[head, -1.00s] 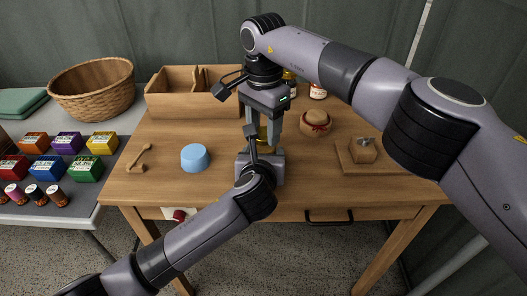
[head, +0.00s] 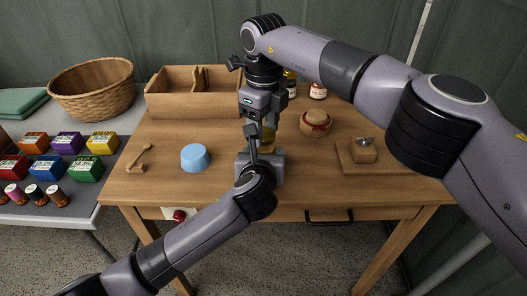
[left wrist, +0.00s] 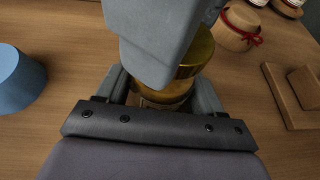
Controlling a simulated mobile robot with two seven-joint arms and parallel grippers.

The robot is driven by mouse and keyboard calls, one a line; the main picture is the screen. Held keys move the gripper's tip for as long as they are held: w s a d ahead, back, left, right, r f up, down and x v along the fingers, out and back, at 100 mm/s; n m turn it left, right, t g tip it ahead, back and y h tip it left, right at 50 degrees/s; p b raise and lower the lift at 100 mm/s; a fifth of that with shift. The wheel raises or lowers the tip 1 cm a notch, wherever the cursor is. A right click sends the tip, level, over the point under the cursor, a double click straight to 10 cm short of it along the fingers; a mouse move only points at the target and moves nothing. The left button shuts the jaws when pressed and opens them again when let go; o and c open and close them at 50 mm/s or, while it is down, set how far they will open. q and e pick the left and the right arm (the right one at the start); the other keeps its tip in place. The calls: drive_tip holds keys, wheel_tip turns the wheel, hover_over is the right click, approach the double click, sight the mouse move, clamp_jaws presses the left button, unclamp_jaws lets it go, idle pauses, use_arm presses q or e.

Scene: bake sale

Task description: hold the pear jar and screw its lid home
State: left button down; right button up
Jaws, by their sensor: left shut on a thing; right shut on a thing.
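The pear jar (left wrist: 165,98) stands on the table, mostly hidden by my grippers; a sliver of its amber side (head: 268,143) shows in the head view. My left gripper (left wrist: 160,92) is shut on the jar's body from the front, a finger on each side. The gold lid (left wrist: 198,52) sits on top of the jar, partly covered. My right gripper (head: 264,122) points straight down from above and is shut on the lid; one of its fingers fills the upper middle of the left wrist view. The lid's thread is hidden.
A blue round tub (head: 195,158) and a wooden dipper (head: 140,160) lie left of the jar. A wooden divided box (head: 180,105) and more jars (head: 318,90) are behind.

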drive_tip(key=m, duration=0.4)
drive_tip(key=shift+m, duration=0.4)
drive_tip(key=m, duration=0.5)
drive_tip(key=shift+m, duration=0.4)
drive_tip(key=o, duration=1.2)
drive_tip(key=shift+o, duration=0.2)
wheel_tip(320, 180, up, 8)
drive_tip(key=shift+f, duration=0.25)
use_arm(q)
drive_tip(key=shift+c, duration=0.3)
unclamp_jaws()
